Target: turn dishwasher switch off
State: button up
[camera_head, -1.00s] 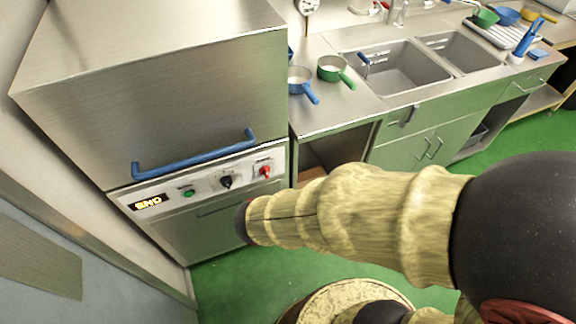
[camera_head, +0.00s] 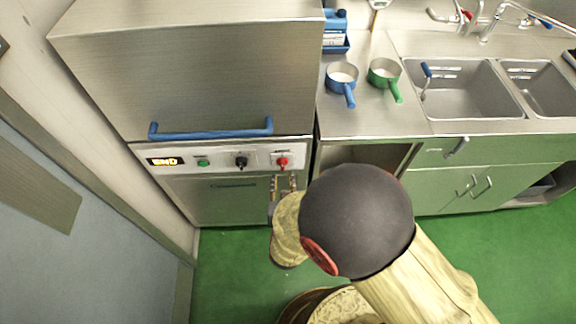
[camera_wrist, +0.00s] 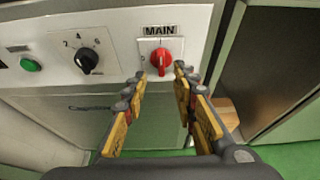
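The dishwasher (camera_head: 200,80) is a tall steel unit with a blue bar handle. Its white control panel (camera_head: 221,160) holds a lit display, a green button, a black dial and the red switch (camera_head: 283,161). In the wrist view the red switch (camera_wrist: 161,59) sits under the label "MAIN", its grip upright toward the "1" mark. My gripper (camera_head: 283,183) is just below the red switch in the head view. In the wrist view my gripper (camera_wrist: 172,70) is open, its two fingers apart with the switch just beyond the tips. I cannot tell whether they touch it.
The black dial (camera_wrist: 88,58) and green button (camera_wrist: 30,64) lie left of the switch. A blue pan (camera_head: 341,76) and a green pan (camera_head: 383,73) stand on the counter beside the sink (camera_head: 462,92). Green floor (camera_head: 235,270) is clear below.

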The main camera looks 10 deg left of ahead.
aim_at(282, 166)
jog(key=b+x, duration=0.2)
jog(key=x, duration=0.5)
jog(key=shift+w, duration=0.35)
grip_shut()
dwell(0.3)
